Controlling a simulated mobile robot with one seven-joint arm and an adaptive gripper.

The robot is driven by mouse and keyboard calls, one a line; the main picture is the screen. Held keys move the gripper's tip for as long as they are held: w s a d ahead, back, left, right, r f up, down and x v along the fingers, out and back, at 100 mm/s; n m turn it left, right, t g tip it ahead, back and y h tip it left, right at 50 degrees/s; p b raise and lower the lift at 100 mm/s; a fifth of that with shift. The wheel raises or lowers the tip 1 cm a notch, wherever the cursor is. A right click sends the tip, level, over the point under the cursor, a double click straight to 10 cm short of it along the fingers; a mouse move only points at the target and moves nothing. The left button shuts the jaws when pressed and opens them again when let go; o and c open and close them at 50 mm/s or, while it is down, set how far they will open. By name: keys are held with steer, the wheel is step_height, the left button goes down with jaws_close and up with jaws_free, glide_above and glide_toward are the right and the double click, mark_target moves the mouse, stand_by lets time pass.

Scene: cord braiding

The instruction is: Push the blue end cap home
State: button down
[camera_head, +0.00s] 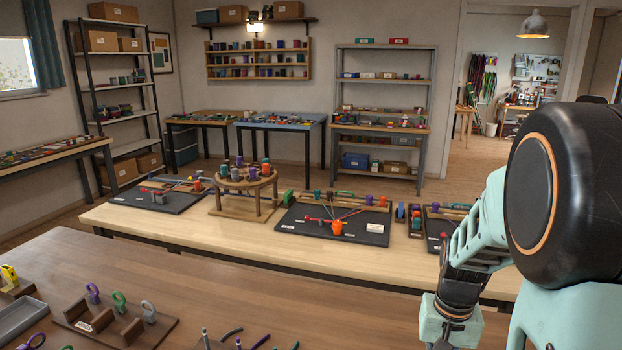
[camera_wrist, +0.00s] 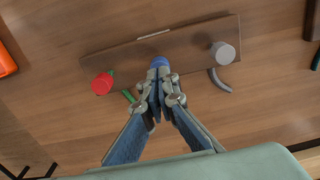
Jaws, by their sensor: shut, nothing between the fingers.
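The blue end cap (camera_wrist: 158,62) shows in the wrist view at the front edge of a long brown wooden board (camera_wrist: 120,56). My gripper (camera_wrist: 159,78) is shut and empty, its fingertips right at the cap's near side and partly covering it. I cannot tell whether they touch it or how far the cap is seated. The cord under the cap is hidden. In the head view my arm reaches down at the right, with the fingers below the bottom edge, and the blue cap cannot be made out.
In the wrist view a red cap (camera_wrist: 102,84) and a green piece (camera_wrist: 129,96) lie left of my gripper. A grey cap (camera_wrist: 222,52) stands on the board's right end, with a curved grey piece (camera_wrist: 219,80) beside it. An orange object (camera_wrist: 6,60) sits at the left edge.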

steer(key=shift+f+b, duration=0.85)
steer(key=shift+f, duration=0.35)
steer(key=shift+r, duration=0.1)
step_height(320, 180, up, 8)
steer(key=p, duration=0.6)
stand_by(0.4)
